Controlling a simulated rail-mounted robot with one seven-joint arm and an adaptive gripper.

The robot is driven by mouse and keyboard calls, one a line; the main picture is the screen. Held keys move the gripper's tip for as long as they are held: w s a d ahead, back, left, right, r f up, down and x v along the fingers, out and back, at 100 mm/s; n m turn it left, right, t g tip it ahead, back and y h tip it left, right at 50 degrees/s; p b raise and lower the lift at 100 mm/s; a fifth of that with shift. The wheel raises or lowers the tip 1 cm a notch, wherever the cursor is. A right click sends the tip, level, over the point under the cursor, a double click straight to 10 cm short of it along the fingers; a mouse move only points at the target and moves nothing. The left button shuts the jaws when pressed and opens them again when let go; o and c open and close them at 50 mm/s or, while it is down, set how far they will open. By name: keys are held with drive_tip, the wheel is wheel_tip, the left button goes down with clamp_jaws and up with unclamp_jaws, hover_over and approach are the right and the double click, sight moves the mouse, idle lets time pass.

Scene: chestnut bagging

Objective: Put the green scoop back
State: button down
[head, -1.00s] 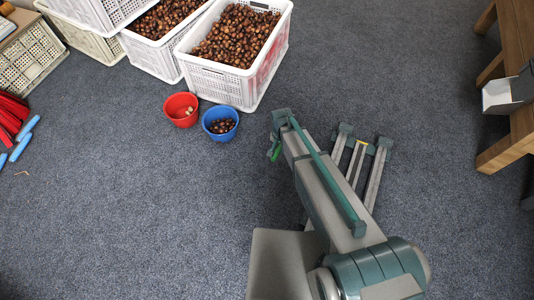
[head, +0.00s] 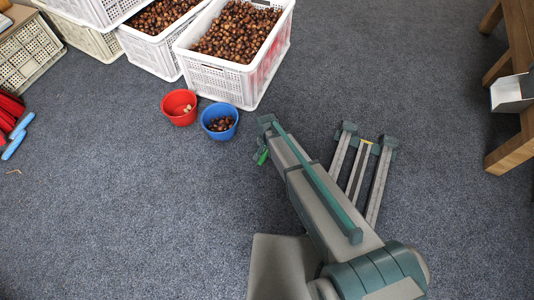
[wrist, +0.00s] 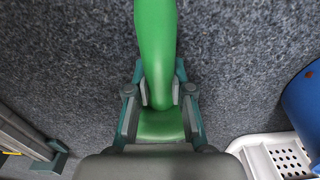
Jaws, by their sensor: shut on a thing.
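The green scoop (wrist: 157,50) is held in my gripper (wrist: 160,100) in the wrist view, its jaws closed from both sides on the scoop's green body. The scoop reaches away from the jaws over the grey carpet and is cut off by the top edge. In the head view only a small green piece of the scoop (head: 262,157) shows beside the end of my arm, right of and below the blue bucket. My gripper is mostly hidden there by my arm.
A blue bucket (head: 219,134) with some chestnuts and a red bucket (head: 180,116) stand before a white crate (head: 214,76) full of chestnuts. Red and blue-handled items lie at the left edge. A wooden table (head: 516,150) stands at right.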

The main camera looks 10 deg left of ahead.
idle(0.3)
drive_tip(key=c, duration=1)
unclamp_jaws()
drive_tip(key=shift+c, duration=0.2)
wheel_tip(320, 180, up, 12)
drive_tip(key=p, duration=0.5)
drive_tip(key=s+d+r+n+g+h, duration=0.1)
drive_tip(key=s+d+g, duration=0.2)
drive_tip(key=s+d, duration=0.5)
drive_tip(key=s+d+r+g, duration=0.2)
drive_tip(key=s+d, duration=0.5)
drive_tip(key=s+d+r+n+g, duration=0.1)
drive_tip(key=s+d+r+g, duration=0.2)
drive_tip(key=s, duration=0.5)
drive_tip(key=s+d+r+n+g, duration=0.1)
drive_tip(key=s+d+r+g, duration=0.2)
drive_tip(key=s, duration=0.6)
wheel_tip(320, 180, up, 2)
drive_tip(key=d, duration=0.2)
drive_tip(key=shift+s+d+n+g+y, duration=0.2)
drive_tip(key=shift+d+n+g+y, duration=0.1)
drive_tip(key=shift+d+y, duration=0.1)
